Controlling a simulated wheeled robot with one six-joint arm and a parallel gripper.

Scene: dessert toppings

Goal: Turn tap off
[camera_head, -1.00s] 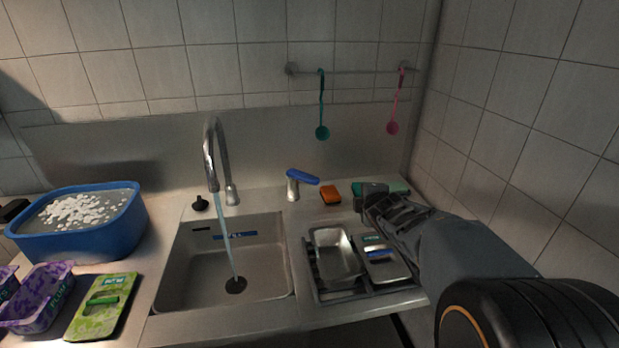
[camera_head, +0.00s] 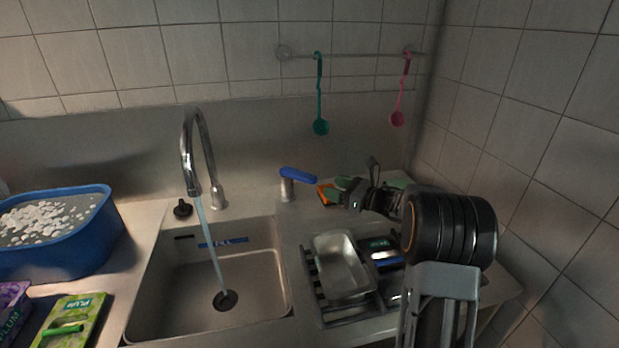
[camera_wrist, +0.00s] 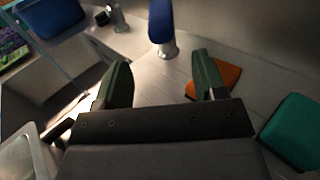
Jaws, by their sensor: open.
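The chrome tap (camera_head: 208,150) stands behind the sink, and a stream of water (camera_head: 209,240) runs from its spout into the basin. The tap's blue lever (camera_head: 298,175) sits on a short metal post to the right of the spout. In the wrist view the blue lever (camera_wrist: 160,22) is ahead of my gripper, near the line between the fingers. My gripper (camera_wrist: 163,80) is open with two green fingers spread and nothing between them. In the head view my gripper (camera_head: 338,190) is right of the lever, apart from it.
An orange sponge (camera_head: 325,194) lies right of the lever, close to my right finger; a green one (camera_wrist: 295,130) is farther right. A metal tray (camera_head: 342,266) sits on the rack. A blue tub (camera_head: 70,250) stands left of the sink (camera_head: 170,318). Ladles hang behind.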

